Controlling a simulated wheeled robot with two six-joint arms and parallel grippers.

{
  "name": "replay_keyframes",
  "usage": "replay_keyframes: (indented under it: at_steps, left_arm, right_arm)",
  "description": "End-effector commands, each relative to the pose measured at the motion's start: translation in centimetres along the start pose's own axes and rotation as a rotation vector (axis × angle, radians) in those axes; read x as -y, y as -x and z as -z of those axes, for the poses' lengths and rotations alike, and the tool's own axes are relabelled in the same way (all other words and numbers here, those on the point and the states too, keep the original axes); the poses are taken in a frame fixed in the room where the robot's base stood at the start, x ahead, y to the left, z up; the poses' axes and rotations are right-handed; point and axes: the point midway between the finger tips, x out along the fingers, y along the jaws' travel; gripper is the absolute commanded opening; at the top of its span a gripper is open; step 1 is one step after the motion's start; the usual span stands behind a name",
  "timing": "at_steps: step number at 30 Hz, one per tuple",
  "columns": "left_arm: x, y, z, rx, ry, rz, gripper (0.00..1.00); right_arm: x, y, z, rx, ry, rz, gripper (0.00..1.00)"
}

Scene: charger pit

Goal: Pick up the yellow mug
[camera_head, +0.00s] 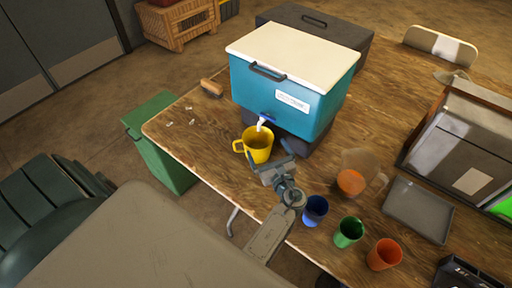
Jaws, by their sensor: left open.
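The yellow mug (262,155) stands upright on the wooden table near its front edge, just below the white spigot of the blue drink cooler (252,92). Its handle points left. My left gripper (269,160) is open on the near side of the mug, with its fingers spread close to the mug's lower right. I cannot tell whether they touch it. My right gripper is not in view.
Blue (315,210), green (348,232) and orange (385,254) cups stand to the right of my left arm. A clear pitcher (361,165) with orange contents and a grey tray (418,209) stand farther right. A brush (211,88) lies left of the cooler.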

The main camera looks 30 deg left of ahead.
Motion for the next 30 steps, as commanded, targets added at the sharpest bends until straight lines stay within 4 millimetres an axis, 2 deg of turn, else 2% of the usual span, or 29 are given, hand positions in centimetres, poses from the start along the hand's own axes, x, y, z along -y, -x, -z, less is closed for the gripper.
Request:
replay_keyframes:
  at_steps: [5,20,22,30]
  left_arm:
    - [0.0,0.0,1.4,0.004,-0.012,0.005,1.0]
    - [-0.9,0.0,8.7,0.004,-0.009,0.004,1.0]
    - [-0.8,-1.5,7.8,0.009,-0.008,0.004,1.0]
    - [-0.8,-4.5,7.8,0.008,-0.009,0.004,1.0]
  right_arm:
    - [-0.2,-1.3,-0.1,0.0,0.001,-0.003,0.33]
    - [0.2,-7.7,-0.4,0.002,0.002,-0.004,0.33]
    - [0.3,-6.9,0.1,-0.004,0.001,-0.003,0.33]
    - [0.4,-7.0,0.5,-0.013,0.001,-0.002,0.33]
